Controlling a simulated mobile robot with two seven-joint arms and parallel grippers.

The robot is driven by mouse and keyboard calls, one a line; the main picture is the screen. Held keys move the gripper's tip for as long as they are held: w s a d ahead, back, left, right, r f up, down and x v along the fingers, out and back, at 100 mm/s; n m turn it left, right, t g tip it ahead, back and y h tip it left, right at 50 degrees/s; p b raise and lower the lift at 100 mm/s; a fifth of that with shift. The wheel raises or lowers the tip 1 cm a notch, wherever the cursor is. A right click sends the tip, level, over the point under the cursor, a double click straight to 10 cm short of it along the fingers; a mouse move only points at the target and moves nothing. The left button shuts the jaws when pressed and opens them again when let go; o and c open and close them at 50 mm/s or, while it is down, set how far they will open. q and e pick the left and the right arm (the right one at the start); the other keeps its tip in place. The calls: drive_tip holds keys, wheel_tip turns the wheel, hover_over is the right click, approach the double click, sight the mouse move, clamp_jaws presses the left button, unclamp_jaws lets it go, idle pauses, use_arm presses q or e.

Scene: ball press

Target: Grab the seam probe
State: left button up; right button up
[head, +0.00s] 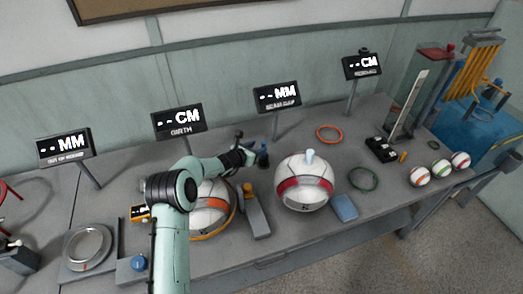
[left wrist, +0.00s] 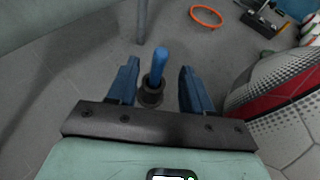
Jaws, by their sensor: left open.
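The seam probe (left wrist: 160,66) shows in the left wrist view as an upright blue handle standing in a small dark round holder (left wrist: 151,94). My left gripper (left wrist: 158,84) is open, with one blue finger on each side of the probe and a visible gap to both. In the head view my left gripper (head: 259,156) reaches behind the large balls, near the foot of the seam gap display (head: 278,97). There the probe is too small and crowded to tell from the fingers. My right gripper is not in view.
A large white ball with a red band (head: 304,183) stands close to the right of my left gripper. Another large ball with an orange band (head: 212,207) sits nearer, partly behind my arm. An orange ring (head: 329,134) and a green ring (head: 364,179) lie on the grey table.

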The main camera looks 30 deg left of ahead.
sight(263, 143)
use_arm(q)
drive_tip(key=p+x, duration=0.2)
drive_tip(key=x, duration=0.3)
drive_tip(key=shift+w+r+p, duration=0.15)
drive_tip(key=shift+w+p, duration=0.05)
drive_tip(key=shift+p, duration=0.2)
drive_tip(key=shift+w+f, duration=0.3)
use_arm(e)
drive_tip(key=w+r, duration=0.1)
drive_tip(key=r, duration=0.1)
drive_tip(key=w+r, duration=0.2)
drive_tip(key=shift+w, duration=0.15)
use_arm(q)
drive_tip(key=shift+s, duration=0.15)
clamp_jaws()
